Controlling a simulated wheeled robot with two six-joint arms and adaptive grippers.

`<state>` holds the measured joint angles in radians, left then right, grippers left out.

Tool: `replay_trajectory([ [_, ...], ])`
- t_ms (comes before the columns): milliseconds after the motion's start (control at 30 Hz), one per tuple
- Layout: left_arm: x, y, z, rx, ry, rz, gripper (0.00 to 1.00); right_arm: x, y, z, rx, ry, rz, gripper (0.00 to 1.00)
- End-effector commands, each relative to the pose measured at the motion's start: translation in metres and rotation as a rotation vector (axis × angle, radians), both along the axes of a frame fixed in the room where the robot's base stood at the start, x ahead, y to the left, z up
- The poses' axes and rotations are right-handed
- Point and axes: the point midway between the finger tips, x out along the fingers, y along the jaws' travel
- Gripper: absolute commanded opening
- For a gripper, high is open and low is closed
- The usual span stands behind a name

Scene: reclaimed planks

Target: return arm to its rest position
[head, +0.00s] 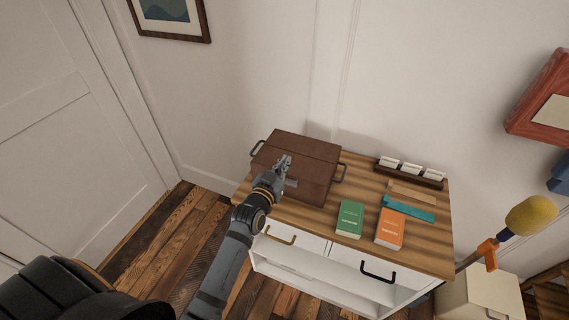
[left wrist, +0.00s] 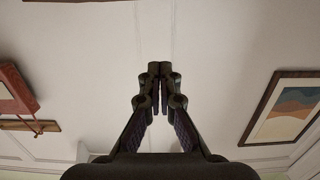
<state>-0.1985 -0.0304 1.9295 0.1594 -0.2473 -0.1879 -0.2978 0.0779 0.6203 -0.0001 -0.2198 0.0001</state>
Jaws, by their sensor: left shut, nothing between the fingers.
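My left gripper (head: 284,163) is over the front left part of a brown wooden box (head: 316,151) with dark side handles, in the head view. Whether it touches the box I cannot tell. Its fingers are shut and hold nothing. In the left wrist view the left gripper (left wrist: 159,72) shows with its fingertips together against the white wall. My left arm reaches in from the bottom of the head view. My right gripper is not in view.
The wooden cabinet top (head: 320,219) also bears a green book (head: 349,218), an orange book (head: 390,229), a teal strip (head: 408,208) and a dark rack (head: 411,174) with white blocks. A yellow-headed object (head: 531,215) stands at the right. Floor (head: 165,245) shows left of the cabinet.

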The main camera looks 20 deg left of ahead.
Motion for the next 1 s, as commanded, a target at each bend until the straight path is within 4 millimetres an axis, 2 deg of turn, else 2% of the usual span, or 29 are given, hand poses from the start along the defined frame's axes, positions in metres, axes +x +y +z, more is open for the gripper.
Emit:
replay_trajectory([
  [267, -0.003, 0.000, -0.003, 0.003, 0.021, -0.004, 0.00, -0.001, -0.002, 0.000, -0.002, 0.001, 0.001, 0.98],
  [367, -0.022, 0.000, -0.023, 0.020, 0.149, -0.024, 0.00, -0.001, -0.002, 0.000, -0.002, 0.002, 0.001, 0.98],
  [500, -0.077, 0.005, -0.063, 0.061, 0.449, -0.047, 0.00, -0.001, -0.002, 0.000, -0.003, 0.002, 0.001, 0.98],
  [633, -0.129, 0.013, -0.085, 0.089, 0.673, -0.041, 0.00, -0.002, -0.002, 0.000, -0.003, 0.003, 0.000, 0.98],
  [800, -0.188, 0.024, -0.098, 0.117, 0.899, -0.018, 0.00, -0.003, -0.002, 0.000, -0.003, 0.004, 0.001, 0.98],
  [1000, -0.254, 0.036, -0.100, 0.145, 1.127, 0.024, 0.00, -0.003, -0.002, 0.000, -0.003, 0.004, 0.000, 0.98],
])
